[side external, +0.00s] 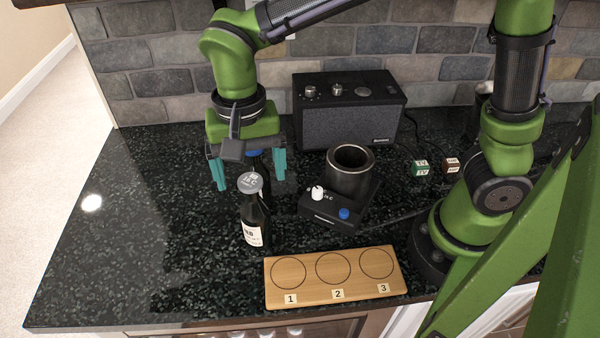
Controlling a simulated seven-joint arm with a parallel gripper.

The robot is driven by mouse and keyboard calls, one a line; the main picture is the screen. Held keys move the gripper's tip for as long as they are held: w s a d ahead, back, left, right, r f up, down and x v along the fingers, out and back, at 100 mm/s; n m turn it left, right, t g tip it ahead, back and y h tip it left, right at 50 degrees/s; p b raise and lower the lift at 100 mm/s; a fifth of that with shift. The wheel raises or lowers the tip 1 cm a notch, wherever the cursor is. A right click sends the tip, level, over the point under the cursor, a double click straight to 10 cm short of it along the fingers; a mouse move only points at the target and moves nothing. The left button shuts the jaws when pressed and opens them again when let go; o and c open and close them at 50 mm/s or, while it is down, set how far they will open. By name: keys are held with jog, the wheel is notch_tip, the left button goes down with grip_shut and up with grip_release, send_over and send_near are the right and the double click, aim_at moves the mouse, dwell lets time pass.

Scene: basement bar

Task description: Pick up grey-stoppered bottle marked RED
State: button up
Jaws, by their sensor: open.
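The grey-stoppered bottle (255,218) stands upright on the dark counter, left of centre. Its body is dark, with a white label that shows only in part; the letters look like the end of RED. My gripper (249,178) points down behind this bottle, its two teal fingers apart. A second dark bottle with a blue stopper (254,153) shows between the fingers, mostly hidden by the gripper and the grey-stoppered bottle. I cannot tell whether the fingers touch it.
A wooden board (312,294) with three numbered circles lies at the front edge. A black device (325,213) and a dark metal cup (350,180) stand right of the bottles. A black speaker (345,115) is behind, with two small cubes (421,167) to the right. The left counter is clear.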

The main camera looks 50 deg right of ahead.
aim_at(253, 202)
jog(key=f, duration=0.8)
jog(key=shift+w+f, duration=0.25)
grip_shut()
